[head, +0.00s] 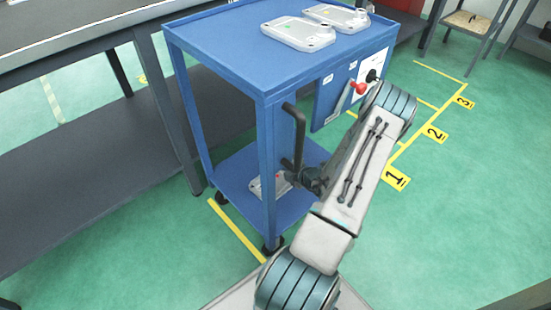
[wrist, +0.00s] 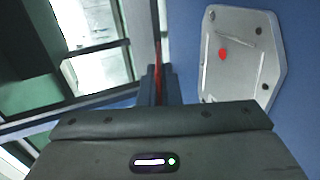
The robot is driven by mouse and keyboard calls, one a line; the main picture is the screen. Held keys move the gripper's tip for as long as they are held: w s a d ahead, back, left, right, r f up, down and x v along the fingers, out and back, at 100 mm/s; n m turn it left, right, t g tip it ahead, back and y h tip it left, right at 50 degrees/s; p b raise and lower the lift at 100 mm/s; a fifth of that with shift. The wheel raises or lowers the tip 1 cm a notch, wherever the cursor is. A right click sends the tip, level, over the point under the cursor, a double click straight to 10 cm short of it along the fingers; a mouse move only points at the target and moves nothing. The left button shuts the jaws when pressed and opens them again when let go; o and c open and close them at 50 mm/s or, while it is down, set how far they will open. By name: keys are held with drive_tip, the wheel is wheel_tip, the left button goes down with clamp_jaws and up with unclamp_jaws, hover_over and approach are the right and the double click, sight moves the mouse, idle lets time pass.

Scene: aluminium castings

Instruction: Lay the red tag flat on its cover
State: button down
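The cover with a red mark (wrist: 240,72) is a pale grey metal casting on a blue surface, at the right in the wrist view. A grey casting on the cart's lower shelf (head: 257,187) is partly hidden in the head view. My gripper (wrist: 160,78) shows its fingers close together at the middle of the wrist view. A thin red strip, the red tag seen edge-on (wrist: 157,56), stands between the fingertips. It is to the left of the cover and apart from it in the picture. My arm hides most of the gripper in the head view.
The blue cart (head: 205,38) carries two more castings on top, one with a green mark (head: 300,33) and one behind it (head: 337,16). A grey workbench (head: 70,42) stands left; green floor lies open at right.

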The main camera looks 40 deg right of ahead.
sight(282, 181)
drive_tip(key=shift+f+b, duration=2.25)
drive_tip(key=shift+f, duration=1.25)
drive_tip(key=c, duration=1.6)
unclamp_jaws()
drive_tip(key=shift+o, duration=0.2)
drive_tip(key=shift+s, duration=0.1)
drive_tip(key=p+v, duration=0.2)
drive_tip(key=v, duration=0.4)
drive_tip(key=p+v, duration=0.3)
drive_tip(key=v, duration=0.3)
drive_tip(key=shift+s+r, duration=0.25)
drive_tip(key=shift+r, duration=0.1)
drive_tip(key=shift+s+r, duration=0.1)
drive_tip(key=shift+s, duration=0.35)
